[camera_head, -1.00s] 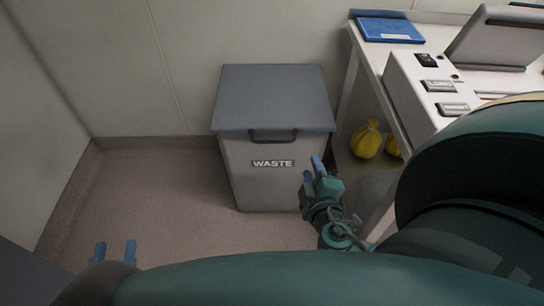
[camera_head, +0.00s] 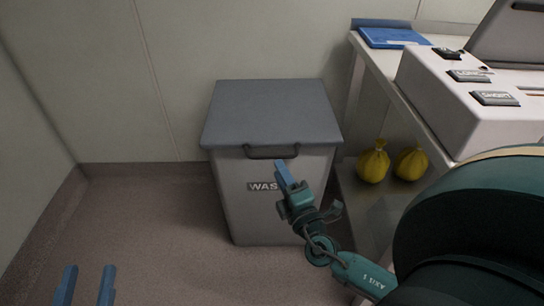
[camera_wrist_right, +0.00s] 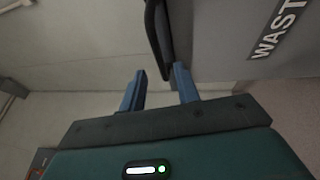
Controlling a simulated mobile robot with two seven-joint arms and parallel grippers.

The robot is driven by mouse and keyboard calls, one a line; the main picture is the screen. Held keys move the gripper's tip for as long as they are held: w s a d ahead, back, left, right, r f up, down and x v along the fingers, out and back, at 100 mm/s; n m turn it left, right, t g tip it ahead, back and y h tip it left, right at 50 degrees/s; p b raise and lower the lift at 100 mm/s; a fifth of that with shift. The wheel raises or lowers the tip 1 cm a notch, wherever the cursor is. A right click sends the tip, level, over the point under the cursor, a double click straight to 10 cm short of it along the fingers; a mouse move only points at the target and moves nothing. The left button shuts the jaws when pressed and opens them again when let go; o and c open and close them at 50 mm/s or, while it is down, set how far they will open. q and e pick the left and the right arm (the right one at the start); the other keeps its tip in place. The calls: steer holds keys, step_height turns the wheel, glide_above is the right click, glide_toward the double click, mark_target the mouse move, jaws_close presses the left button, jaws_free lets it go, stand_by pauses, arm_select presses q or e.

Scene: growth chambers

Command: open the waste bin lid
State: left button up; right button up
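The waste bin (camera_head: 230,195) is a light grey box against the back wall, with a "WASTE" label on its front. Its darker grey lid (camera_head: 270,110) lies flat and closed. A dark bar handle (camera_head: 272,152) is on the lid's front edge; it also shows in the right wrist view (camera_wrist_right: 158,38). My right gripper (camera_head: 282,172) is just below the handle, in front of the label. In the right wrist view its two blue fingers (camera_wrist_right: 158,72) are apart and empty, with the handle just beyond their tips. My left gripper (camera_head: 89,268) is open and empty at the lower left, away from the bin.
A white bench (camera_head: 378,75) stands right of the bin, with a blue folder (camera_head: 393,37) and a white device (camera_head: 455,95) on top. Two yellow bags (camera_head: 373,163) sit on its lower shelf. The floor (camera_head: 150,225) left of the bin is clear.

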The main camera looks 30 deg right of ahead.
mark_target(272, 157)
steer(key=x, duration=0.6)
steer(key=shift+c, duration=0.3)
jaws_close()
